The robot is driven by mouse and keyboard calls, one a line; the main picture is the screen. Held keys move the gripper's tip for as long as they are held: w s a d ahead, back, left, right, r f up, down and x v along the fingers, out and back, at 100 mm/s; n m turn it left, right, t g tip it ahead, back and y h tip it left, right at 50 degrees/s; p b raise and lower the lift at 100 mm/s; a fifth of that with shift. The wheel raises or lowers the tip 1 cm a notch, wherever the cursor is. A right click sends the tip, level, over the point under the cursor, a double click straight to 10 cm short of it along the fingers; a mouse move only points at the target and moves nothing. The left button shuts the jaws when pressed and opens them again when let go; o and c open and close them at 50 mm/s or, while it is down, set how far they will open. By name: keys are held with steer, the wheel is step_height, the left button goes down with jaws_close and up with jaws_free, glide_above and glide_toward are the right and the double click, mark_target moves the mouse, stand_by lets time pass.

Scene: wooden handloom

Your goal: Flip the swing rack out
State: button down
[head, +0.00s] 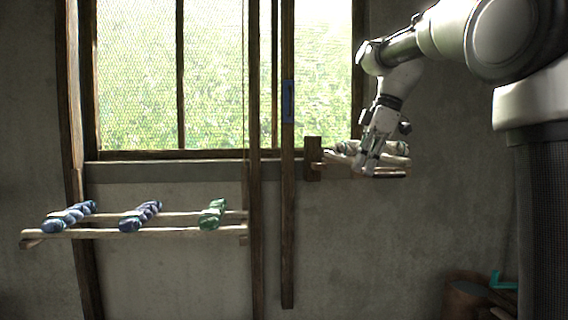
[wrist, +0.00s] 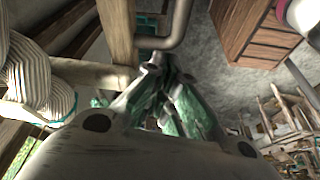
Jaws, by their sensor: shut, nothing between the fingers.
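A small wooden rack (head: 385,174) sticks out to the right from a wooden block (head: 313,160) below the window's right corner. Pale grey-white yarn skeins (head: 345,155) lie on it; one skein also shows at the left of the wrist view (wrist: 35,85). My gripper (head: 370,168) points down at the rack, and its fingers hide part of it. The fingers are shut and empty. In the wrist view, my gripper (wrist: 163,68) is close beside a wooden bar (wrist: 118,35) and a bent grey metal rod (wrist: 170,40). I cannot tell whether they touch.
Another rack (head: 170,234) at the left carries blue, purple and green skeins. Dark upright posts (head: 287,220) stand between the racks. A round brown container (head: 465,300) is at the lower right. A wooden chest (wrist: 255,32) shows in the wrist view. The wall below the near rack is clear.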

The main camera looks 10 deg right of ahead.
steer(key=shift+w+d, duration=0.15)
steer(key=shift+d, duration=0.8)
steer(key=shift+d, duration=0.1)
